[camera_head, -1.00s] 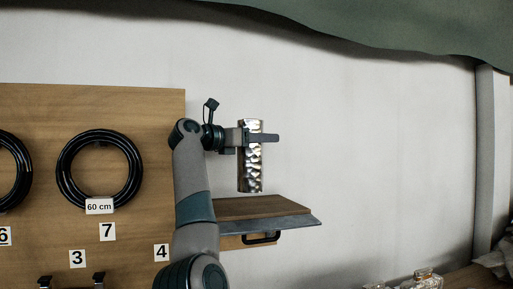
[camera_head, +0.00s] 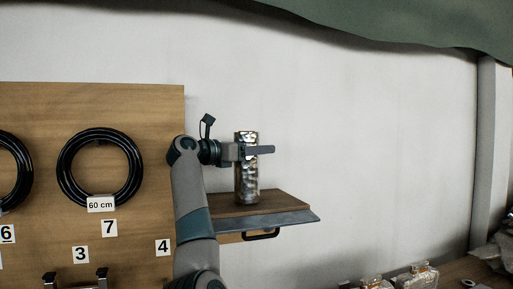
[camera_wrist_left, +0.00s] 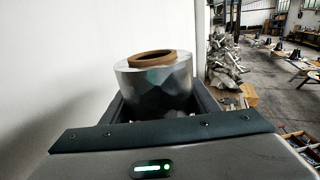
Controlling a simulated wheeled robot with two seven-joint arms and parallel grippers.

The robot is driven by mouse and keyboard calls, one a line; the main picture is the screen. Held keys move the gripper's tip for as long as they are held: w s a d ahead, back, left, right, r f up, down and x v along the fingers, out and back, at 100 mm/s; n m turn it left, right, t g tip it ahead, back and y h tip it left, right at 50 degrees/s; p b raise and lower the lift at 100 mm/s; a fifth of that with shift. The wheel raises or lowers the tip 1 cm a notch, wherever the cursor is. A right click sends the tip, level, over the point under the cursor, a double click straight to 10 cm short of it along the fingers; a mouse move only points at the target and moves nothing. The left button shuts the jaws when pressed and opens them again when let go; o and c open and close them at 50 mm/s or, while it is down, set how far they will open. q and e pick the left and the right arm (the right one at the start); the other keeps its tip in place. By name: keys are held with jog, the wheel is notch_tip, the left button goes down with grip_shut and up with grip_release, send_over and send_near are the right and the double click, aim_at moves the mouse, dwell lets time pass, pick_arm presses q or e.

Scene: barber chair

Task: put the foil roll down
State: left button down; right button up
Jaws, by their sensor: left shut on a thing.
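The foil roll (camera_head: 247,188) is a shiny silver upright cylinder in the head view. It also shows in the left wrist view (camera_wrist_left: 155,88), with a brown cardboard core at its top. My left gripper (camera_head: 258,151) is shut around the upper part of the roll. The roll's lower end is at the wooden shelf (camera_head: 285,204), which juts out from the board. It looks to be touching the shelf top, but I cannot tell for sure. My right gripper is in neither view.
A wooden board (camera_head: 140,110) with black hose coils (camera_head: 62,168) and number labels is at the left. The shelf has a grey front edge and a black handle (camera_head: 261,236). Clear glass-like items (camera_head: 416,277) stand at the lower right. The wall right of the shelf is bare.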

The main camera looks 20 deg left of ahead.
pick_arm(q)
jog(key=shift+s+f, duration=0.1)
jog(key=shift+f, duration=0.15)
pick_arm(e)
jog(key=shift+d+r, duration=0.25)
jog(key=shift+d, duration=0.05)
pick_arm(q)
jog(key=shift+f, duration=0.1)
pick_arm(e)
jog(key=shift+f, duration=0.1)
pick_arm(q)
jog(key=c, duration=0.7)
grip_release()
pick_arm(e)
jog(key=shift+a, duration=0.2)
pick_arm(q)
jog(key=b+v, duration=0.8)
jog(key=v, duration=0.4)
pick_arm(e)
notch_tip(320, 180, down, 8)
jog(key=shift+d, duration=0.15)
